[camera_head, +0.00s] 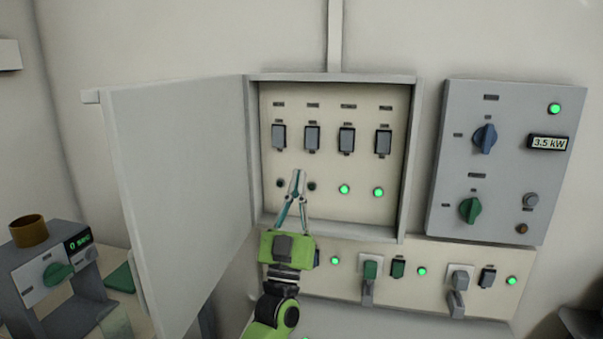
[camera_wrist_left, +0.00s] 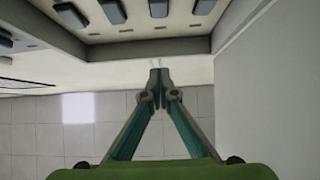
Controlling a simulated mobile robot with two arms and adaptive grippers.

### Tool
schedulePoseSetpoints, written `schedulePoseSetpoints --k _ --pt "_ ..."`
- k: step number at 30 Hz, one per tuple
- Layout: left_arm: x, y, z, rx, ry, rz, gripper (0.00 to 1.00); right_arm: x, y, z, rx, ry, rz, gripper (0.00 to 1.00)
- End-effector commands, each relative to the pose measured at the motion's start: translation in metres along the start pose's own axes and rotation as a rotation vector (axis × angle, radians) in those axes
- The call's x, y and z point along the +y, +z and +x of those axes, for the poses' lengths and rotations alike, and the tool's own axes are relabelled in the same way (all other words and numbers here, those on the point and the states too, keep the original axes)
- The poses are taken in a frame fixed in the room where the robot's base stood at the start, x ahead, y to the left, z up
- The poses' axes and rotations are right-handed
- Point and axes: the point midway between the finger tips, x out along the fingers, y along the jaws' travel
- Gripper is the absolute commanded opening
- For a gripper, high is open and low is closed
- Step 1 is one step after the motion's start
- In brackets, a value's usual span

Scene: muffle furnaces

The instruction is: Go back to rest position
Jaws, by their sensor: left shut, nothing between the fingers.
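My left gripper (camera_head: 298,180) is in front of the open electrical box (camera_head: 412,150), at the lower left of its panel. Its fingertips are together with nothing between them. The left wrist view also shows the closed fingers (camera_wrist_left: 159,80), with the box's edge just beyond. The tips overlap the row of lamps under the switches in the head view; whether they touch the panel I cannot tell. My right gripper is not in view.
The box door (camera_head: 180,190) stands open to the left of my arm. A grey control panel (camera_head: 505,165) hangs at the right. A lower strip with sockets and plugs (camera_head: 370,268) runs below the box. A timer device (camera_head: 45,270) stands at the far left.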

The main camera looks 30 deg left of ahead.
Motion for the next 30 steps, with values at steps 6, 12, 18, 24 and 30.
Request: schedulePoseSetpoints --k 6,12,18,24,30 --pt "0.000 -0.001 -0.004 0.000 0.000 0.001 0.00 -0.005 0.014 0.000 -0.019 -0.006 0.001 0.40" --pt "0.000 -0.001 -0.004 0.000 0.000 0.000 0.00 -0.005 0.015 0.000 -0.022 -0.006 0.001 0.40" --pt "0.000 -0.001 -0.004 -0.003 0.002 0.000 0.00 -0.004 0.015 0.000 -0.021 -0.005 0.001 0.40" --pt "0.028 0.029 -0.036 -0.158 0.110 -0.010 0.00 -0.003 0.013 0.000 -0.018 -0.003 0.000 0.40" --pt "0.079 0.090 -0.139 -0.560 0.327 -0.026 0.00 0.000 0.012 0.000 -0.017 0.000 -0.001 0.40"
